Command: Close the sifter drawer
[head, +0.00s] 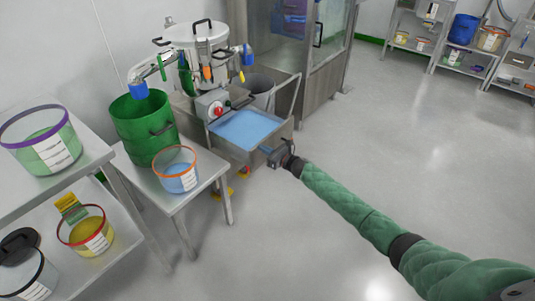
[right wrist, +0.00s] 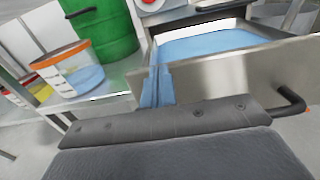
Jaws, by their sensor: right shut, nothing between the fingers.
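The sifter (head: 200,55) is a steel machine with a lidded drum, standing by the back wall. Its drawer (head: 247,149) is pulled out toward me, and blue material shows inside. In the right wrist view the drawer's steel front panel (right wrist: 225,82) faces the camera, with a black bar handle (right wrist: 292,101) at its right. My right gripper (head: 277,157) is shut and empty, close at the drawer's front. In the right wrist view the dark gripper (right wrist: 165,122) covers the panel's lower part; I cannot tell if it touches. My left gripper is not in view.
A small steel table left of the drawer holds an orange-rimmed tub (head: 176,169). A green drum (head: 143,125) stands behind it. A shelf unit (head: 95,150) with tubs stands at the left. The floor (head: 400,130) to the right is clear.

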